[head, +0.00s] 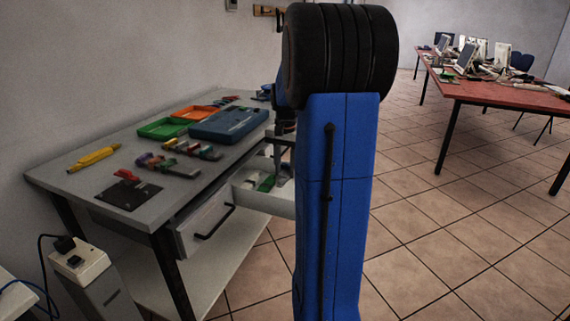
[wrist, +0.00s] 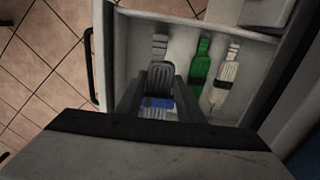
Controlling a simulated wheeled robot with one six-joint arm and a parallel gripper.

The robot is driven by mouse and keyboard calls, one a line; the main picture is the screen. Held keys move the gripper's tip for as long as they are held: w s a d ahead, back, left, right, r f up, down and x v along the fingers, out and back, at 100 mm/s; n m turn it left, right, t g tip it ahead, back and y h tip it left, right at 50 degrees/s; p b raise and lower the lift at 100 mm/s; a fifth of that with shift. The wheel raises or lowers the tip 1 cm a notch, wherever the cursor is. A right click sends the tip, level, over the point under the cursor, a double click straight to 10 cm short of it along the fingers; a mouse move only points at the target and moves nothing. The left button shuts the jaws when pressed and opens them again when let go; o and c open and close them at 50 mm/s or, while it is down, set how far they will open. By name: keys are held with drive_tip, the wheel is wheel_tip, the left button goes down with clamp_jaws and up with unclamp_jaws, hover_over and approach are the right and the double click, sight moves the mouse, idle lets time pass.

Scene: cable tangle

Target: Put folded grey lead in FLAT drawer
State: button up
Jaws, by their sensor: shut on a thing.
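The folded grey lead (wrist: 161,76) is between the fingers of my gripper (wrist: 158,108) in the wrist view, with a blue band (wrist: 156,102) near it. My gripper is shut on the lead and over the open drawer (wrist: 122,50). In the drawer lie a green lead (wrist: 201,62) and a whitish lead (wrist: 229,72), side by side. A pale grey piece (wrist: 160,44) shows just beyond the held lead; I cannot tell whether it is part of it. In the head view the open drawer (head: 280,203) is partly hidden by my arm. No drawer label is readable.
The grey worktable (head: 62,176) carries a blue case (head: 230,124), a green tray (head: 165,130), an orange tray (head: 196,112), a yellow tool (head: 94,158) and several small coloured items. A closed drawer front (head: 205,220) is beside the open one.

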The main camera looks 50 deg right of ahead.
drive_tip(key=shift+f, duration=4.2)
drive_tip(key=shift+s+a+f, duration=0.1)
drive_tip(key=shift+f, duration=0.35)
drive_tip(key=o, duration=1.3)
drive_tip(key=shift+r, duration=4.5)
